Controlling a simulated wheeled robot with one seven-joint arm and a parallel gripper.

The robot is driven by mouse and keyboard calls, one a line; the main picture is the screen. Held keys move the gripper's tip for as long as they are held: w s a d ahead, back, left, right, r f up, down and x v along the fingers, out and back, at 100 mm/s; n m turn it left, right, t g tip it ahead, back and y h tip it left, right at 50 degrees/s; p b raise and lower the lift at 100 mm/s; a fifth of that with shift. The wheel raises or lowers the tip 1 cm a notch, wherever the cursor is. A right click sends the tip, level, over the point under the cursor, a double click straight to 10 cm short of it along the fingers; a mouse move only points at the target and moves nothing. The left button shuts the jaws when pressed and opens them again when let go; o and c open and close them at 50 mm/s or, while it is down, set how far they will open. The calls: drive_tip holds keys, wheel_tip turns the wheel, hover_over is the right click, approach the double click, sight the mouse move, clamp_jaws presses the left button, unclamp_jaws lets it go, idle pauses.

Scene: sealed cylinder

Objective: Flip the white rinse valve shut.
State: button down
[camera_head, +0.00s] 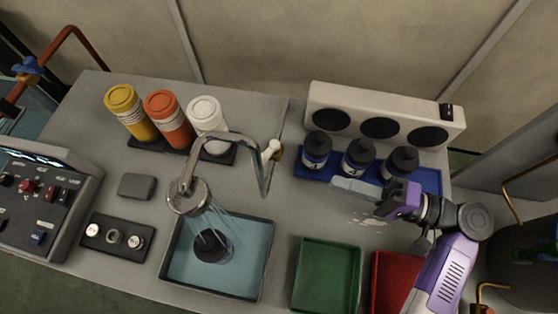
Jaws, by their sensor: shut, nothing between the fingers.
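The white rinse valve (270,150) is a small white lever with a brass-coloured end beside the curved metal faucet (238,139). Water streams from the faucet's round head into the blue sink basin (264,262). My gripper (337,187) is to the right of the valve and apart from it, over the worktop in front of the dark bottles. Its pale fingers point left and are shut, with nothing seen between them. Its height above the worktop is hard to tell.
Dark bottles (358,158) stand on a blue tray (431,179) behind my gripper. Yellow, orange and white jars (208,123) stand behind the faucet. A green tray (326,276) and a red tray (391,275) lie in front. The worktop between valve and gripper looks clear.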

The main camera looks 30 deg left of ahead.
drive_tip(key=p, duration=0.3)
approach(266, 151)
drive_tip(key=s+a+r, duration=0.3)
drive_tip(key=s+a, duration=0.1)
drive_tip(key=shift+s+a+f, duration=0.1)
drive_tip(key=shift+a+f, duration=0.1)
drive_tip(key=shift+a, duration=0.5)
drive_tip(key=shift+s+a+m+t+p, duration=0.15)
drive_tip(key=shift+a+m+t+p, duration=0.1)
drive_tip(key=shift+m+t+p, duration=0.25)
drive_tip(key=shift+s+a+f+m+t+b, duration=0.1)
drive_tip(key=shift+s+a+m+t+b, duration=0.15)
drive_tip(key=shift+a+m+t+b, duration=0.55)
drive_tip(key=shift+s+a+m+t+b, duration=0.2)
drive_tip(key=shift+a+t+b, duration=0.05)
drive_tip(key=shift+a+t, duration=0.95)
drive_tip(key=shift+w+a+b, duration=0.25)
drive_tip(key=shift+a+b, duration=0.35)
drive_tip(key=shift+a, duration=0.1)
drive_tip(key=shift+w+a+b, duration=0.3)
drive_tip(key=shift+a+b, duration=0.3)
drive_tip(key=shift+a, duration=0.1)
drive_tip(key=shift+w+a, duration=0.1)
